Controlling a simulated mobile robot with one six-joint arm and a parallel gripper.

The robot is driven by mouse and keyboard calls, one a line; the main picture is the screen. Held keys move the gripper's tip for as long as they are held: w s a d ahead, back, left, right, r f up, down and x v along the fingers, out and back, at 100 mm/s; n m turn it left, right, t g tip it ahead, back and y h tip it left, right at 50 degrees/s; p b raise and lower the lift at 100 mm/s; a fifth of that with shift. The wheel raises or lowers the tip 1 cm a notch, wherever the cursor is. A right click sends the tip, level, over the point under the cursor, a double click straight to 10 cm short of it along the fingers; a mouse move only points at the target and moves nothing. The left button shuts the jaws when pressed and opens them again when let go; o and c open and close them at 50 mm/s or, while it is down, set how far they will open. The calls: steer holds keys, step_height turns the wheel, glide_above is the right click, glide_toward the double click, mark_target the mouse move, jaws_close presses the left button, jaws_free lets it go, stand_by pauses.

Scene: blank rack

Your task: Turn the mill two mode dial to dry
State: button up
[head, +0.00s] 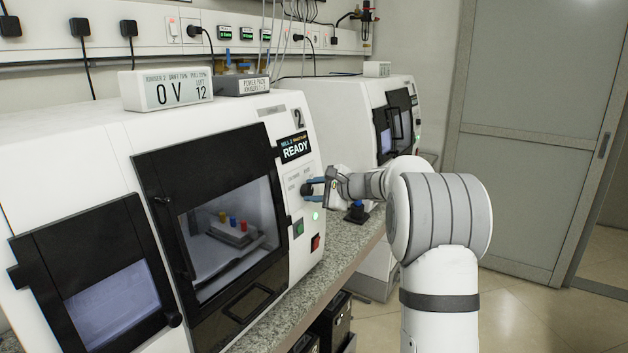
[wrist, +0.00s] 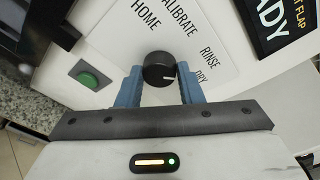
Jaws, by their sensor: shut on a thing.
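Mill two (head: 285,115) is the white machine with a "2" and a READY display (head: 295,148) on its front. Its mode dial (wrist: 157,72) is a round black knob with a white mark. Labels HOME, CALIBRATE, RINSE and DRY are around it. The white mark points right in the wrist view, toward the DRY label (wrist: 201,76); I cannot tell if it lines up exactly. My gripper (wrist: 160,80) has one blue finger on each side of the dial and is shut on it. In the head view my gripper (head: 318,187) partly hides the dial.
A green button (wrist: 88,79) sits close to the left finger in the wrist view. A red switch (head: 315,242) is below on the panel. A second white machine (head: 340,105) stands behind my arm. Open floor (head: 540,310) lies to the right.

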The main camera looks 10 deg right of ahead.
steer(key=shift+m+g+p, duration=0.3)
steer(key=shift+m+p, duration=1)
steer(key=shift+p, duration=0.15)
steer(key=shift+y, duration=0.3)
steer(key=o, duration=1)
steer(key=shift+c, duration=0.2)
steer(key=shift+d, duration=0.1)
steer(key=v, duration=0.7)
steer(key=shift+s+d+r+b, duration=0.2)
steer(key=shift+s+b, duration=0.1)
steer(key=shift+b, duration=0.1)
